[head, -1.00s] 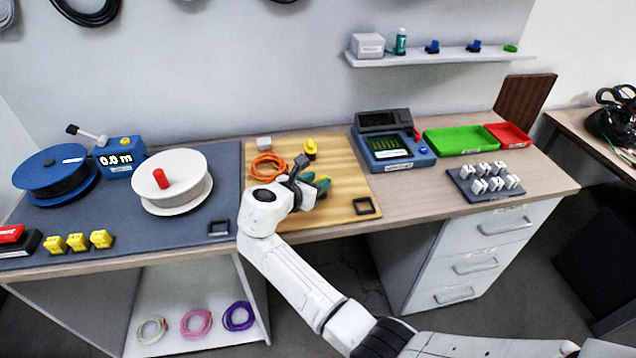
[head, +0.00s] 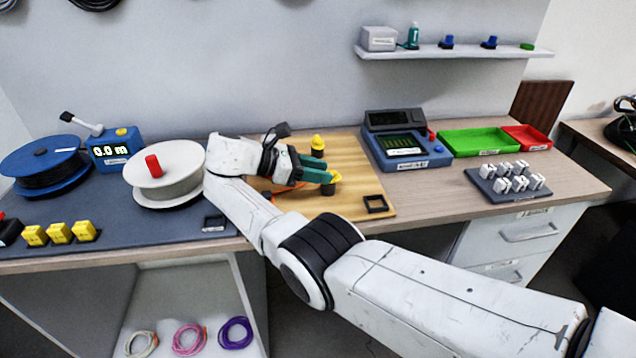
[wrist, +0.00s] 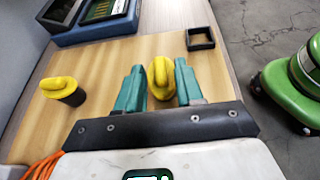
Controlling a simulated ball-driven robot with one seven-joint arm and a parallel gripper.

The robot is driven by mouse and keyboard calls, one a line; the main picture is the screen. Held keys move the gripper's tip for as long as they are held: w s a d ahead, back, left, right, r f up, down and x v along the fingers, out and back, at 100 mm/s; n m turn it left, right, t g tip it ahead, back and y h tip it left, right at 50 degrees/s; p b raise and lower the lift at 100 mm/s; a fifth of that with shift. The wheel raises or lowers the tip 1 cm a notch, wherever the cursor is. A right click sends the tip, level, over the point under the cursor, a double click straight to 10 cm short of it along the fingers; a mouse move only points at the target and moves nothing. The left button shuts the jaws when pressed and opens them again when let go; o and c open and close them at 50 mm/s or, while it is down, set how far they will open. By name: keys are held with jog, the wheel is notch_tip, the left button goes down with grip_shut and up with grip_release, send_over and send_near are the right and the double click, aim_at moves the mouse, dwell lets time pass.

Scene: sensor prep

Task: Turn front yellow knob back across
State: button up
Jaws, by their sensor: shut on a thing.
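The front yellow knob (head: 333,178) is on the wooden board (head: 352,160), partly hidden by my gripper in the head view. In the wrist view the front knob (wrist: 160,80) sits between the two green fingers, its raised grip running lengthwise between them. My gripper (head: 322,178) reaches in from the left and is shut on this knob; it also shows in the wrist view (wrist: 160,85). The back yellow knob (head: 318,142) stands apart on a dark base behind my fingers. In the wrist view the back knob (wrist: 60,84) is at the left, its grip lying crosswise.
A black square frame (head: 376,204) lies at the board's front right. A blue tester (head: 410,158) stands to the right of the board. A white spool (head: 180,165) is close to my wrist on the left. An orange cable (wrist: 42,165) lies near my gripper.

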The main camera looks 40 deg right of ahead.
jog(key=shift+f+m+g+y+b, duration=0.25)
jog(key=shift+m+g+y+b, duration=0.2)
jog(key=shift+b, duration=0.4)
jog(key=o, duration=0.7)
jog(key=shift+d, duration=0.1)
jog(key=shift+c, duration=0.2)
jog(key=shift+r, duration=0.1)
jog(key=shift+r, duration=0.1)
